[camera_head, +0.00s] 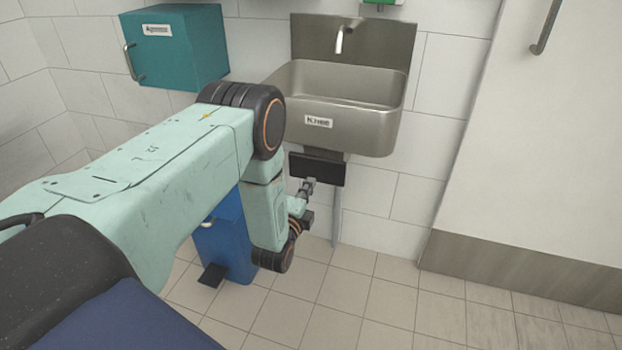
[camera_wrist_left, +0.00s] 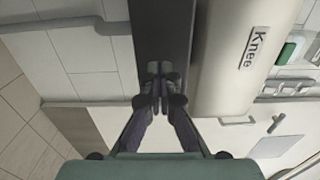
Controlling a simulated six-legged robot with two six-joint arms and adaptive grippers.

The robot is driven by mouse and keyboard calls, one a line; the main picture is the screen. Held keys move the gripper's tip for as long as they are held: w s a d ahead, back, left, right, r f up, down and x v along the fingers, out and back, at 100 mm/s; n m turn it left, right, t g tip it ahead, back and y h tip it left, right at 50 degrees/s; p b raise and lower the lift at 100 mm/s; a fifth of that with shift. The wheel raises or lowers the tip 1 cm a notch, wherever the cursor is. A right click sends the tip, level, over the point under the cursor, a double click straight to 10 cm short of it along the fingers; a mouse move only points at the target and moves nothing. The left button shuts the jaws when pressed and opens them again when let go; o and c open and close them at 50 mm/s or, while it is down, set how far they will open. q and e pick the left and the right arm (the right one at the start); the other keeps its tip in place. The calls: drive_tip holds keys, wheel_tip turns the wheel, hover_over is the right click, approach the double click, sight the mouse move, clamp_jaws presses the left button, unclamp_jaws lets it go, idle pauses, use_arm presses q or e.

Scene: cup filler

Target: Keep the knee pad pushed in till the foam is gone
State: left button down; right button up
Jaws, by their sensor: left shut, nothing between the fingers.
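The knee pad (camera_head: 316,169) is a dark flat panel under the front of the steel sink (camera_head: 384,127), which has a label reading "Knee". In the left wrist view the pad (camera_wrist_left: 161,35) is a dark band alongside the sink (camera_wrist_left: 222,70). My left gripper (camera_head: 308,186) is shut and empty, with its tips at the pad's lower edge in the head view. In the wrist view the fingertips (camera_wrist_left: 160,80) overlap the pad; I cannot tell whether they press it. The tap (camera_head: 340,40) is over the basin. I see no foam; the basin's floor is hidden. My right gripper is out of view.
A teal wall cabinet (camera_head: 185,50) with a handle hangs left of the sink. A blue pedal bin (camera_head: 226,240) stands on the floor, partly behind my left arm. A white door (camera_head: 535,150) is at the right. The tiled floor below the sink is clear.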

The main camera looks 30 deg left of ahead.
use_arm(q)
drive_tip(key=p+v, duration=0.2)
drive_tip(key=v, duration=0.5)
drive_tip(key=shift+f, duration=0.15)
drive_tip(key=shift+s, duration=0.15)
